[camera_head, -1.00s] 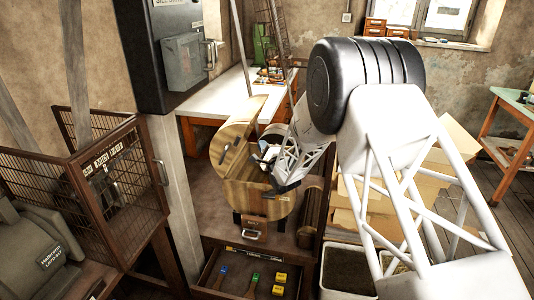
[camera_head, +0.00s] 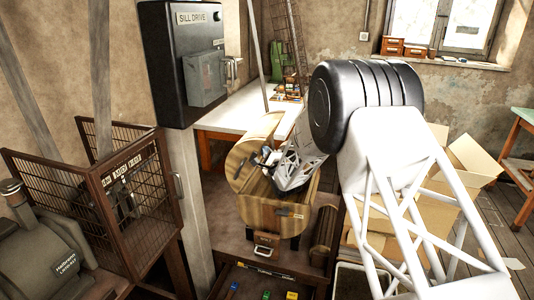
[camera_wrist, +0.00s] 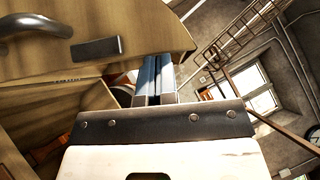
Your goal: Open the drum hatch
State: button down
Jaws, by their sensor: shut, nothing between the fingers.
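The wooden drum (camera_head: 262,208) stands on a bench in the middle of the head view. Its hatch (camera_head: 262,130), a curved wooden lid, stands raised at the drum's upper left, with a gap between it and the body. In the wrist view the hatch (camera_wrist: 130,22) fills the upper left, with a metal handle (camera_wrist: 38,22) and a dark plate on it. My gripper (camera_head: 264,157) is at the gap between hatch and drum. In the wrist view its fingers (camera_wrist: 155,70) are together and empty, close beside the hatch edge. I cannot tell whether they touch it.
An open drawer (camera_head: 262,270) with small coloured items lies below the drum. A wire cage (camera_head: 120,195) and a grey machine (camera_head: 40,245) stand left. Cardboard boxes (camera_head: 465,165) are at the right.

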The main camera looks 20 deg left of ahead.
aim_at(249, 140)
jog(key=a+r+n+g, duration=0.2)
jog(key=a+r, duration=0.1)
jog(key=a, duration=0.8)
jog(key=shift+a+r+n+h, duration=0.35)
jog(key=shift+a+n+h, duration=0.05)
jog(key=shift+d, duration=0.1)
jog(key=shift+d, duration=0.9)
jog(key=shift+d+r, duration=0.15)
jog(key=shift+d, duration=1)
jog(key=r+v, duration=0.1)
jog(key=v, duration=0.8)
jog(key=shift+s+d+r, duration=0.3)
jog(key=shift+s, duration=0.05)
